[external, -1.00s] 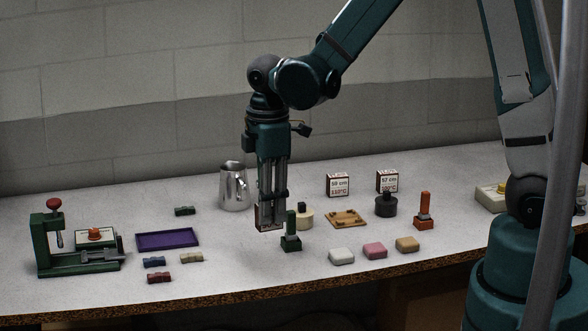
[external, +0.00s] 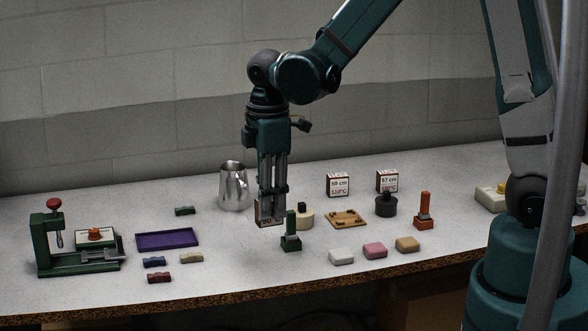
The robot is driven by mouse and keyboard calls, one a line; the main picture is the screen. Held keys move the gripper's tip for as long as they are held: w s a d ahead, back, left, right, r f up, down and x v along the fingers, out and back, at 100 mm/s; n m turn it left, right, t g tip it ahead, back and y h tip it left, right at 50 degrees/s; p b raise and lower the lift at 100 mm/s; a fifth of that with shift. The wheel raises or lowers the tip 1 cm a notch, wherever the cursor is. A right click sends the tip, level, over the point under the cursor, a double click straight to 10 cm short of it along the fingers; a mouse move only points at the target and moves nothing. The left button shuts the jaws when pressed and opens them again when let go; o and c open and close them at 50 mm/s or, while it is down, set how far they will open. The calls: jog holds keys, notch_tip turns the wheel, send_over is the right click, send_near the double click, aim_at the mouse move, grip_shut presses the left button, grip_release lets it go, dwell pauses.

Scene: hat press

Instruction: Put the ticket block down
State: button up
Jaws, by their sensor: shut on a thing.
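My gripper (external: 272,206) points straight down over the middle of the bench and is shut on a ticket block (external: 262,215). The block is dark-edged with a pale face, and my fingers cover much of it. Its base is at or close to the bench top; I cannot tell whether it touches. Two similar ticket blocks stand upright at the back right: one reads about 59 cm (external: 338,186), the other about 57 cm (external: 387,183).
A green-handled stamp (external: 291,238) stands just in front of my gripper, and a cream round block with a dark knob (external: 305,220) is close right. A metal jug (external: 232,188) is behind left. A purple tray (external: 167,239) and green press (external: 52,245) are further left.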

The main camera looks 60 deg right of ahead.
jog(key=shift+r, duration=2.4)
jog(key=shift+w+d+r, duration=0.1)
jog(key=shift+w+d, duration=0.1)
jog(key=shift+w, duration=0.05)
jog(key=w+d+r, duration=0.1)
jog(key=w+d, duration=1.7)
jog(key=d, duration=0.1)
jog(key=w+d+f+m, duration=0.1)
jog(key=w+d, duration=0.3)
jog(key=d, duration=0.6)
jog(key=w+d, duration=0.4)
jog(key=d, duration=0.5)
jog(key=shift+w+a+f+p, duration=0.1)
jog(key=shift+f+p, duration=0.1)
jog(key=shift+f, duration=1.1)
jog(key=shift+w+f+p, duration=0.1)
jog(key=shift+f+p, duration=0.05)
jog(key=shift+f, duration=1.15)
jog(key=shift+f, duration=3.15)
